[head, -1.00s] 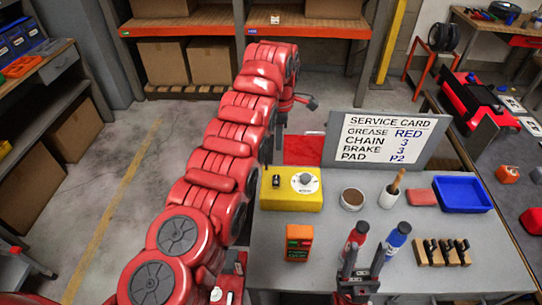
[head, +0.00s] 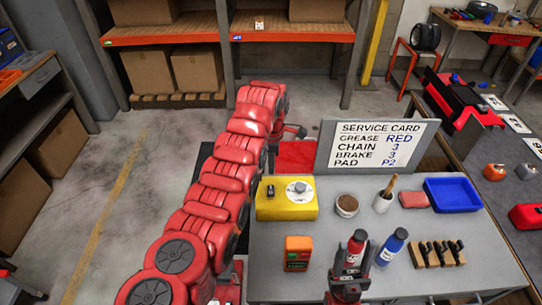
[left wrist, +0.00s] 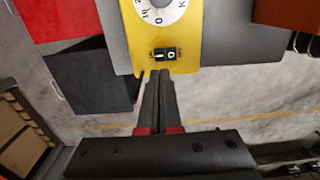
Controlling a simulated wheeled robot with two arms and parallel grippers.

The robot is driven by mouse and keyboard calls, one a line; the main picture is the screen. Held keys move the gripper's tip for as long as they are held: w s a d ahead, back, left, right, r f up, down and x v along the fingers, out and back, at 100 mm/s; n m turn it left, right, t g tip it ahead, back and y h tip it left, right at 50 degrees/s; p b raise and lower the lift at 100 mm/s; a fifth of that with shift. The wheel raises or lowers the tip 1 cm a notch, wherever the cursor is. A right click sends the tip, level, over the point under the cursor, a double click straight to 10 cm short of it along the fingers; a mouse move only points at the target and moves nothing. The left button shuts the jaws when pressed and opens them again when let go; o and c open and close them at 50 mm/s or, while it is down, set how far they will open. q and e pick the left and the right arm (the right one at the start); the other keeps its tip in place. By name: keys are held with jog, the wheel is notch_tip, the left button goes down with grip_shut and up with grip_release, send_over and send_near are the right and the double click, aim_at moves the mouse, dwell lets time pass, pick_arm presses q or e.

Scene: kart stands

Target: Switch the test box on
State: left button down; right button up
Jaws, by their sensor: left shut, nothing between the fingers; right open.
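The yellow test box (head: 273,211) stands at the left end of the grey table, with a white dial (head: 299,190) and a small black switch (head: 270,191) on top. In the left wrist view, the box (left wrist: 188,50) shows the black switch (left wrist: 165,54) marked I and O. My left gripper (left wrist: 161,74) is shut and empty, its tips just below the switch in that picture; I cannot tell whether they touch. In the head view my arm hides its fingers. My right gripper (head: 346,279) is open at the table's front, close to a red bottle (head: 356,239).
A blue bottle (head: 391,247), an orange device (head: 298,264), a cup (head: 347,207), a blue tray (head: 453,205) and a wooden block with black parts (head: 437,262) share the table (head: 330,230). The service card (head: 376,146) stands behind them.

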aim_at(271, 188)
pick_arm(q)
notch_tip(271, 188, down, 7)
jog(key=shift+a+r+b, duration=0.1)
jog(key=shift+a+b, duration=0.05)
jog(key=shift+b, duration=0.55)
jog(key=shift+w+f, duration=0.1)
jog(key=shift+f, duration=0.45)
jog(key=shift+b, duration=0.3)
jog(key=shift+f+b, duration=0.45)
jog(key=shift+b, duration=0.45)
jog(key=shift+r, duration=0.3)
jog(key=shift+p, duration=0.3)
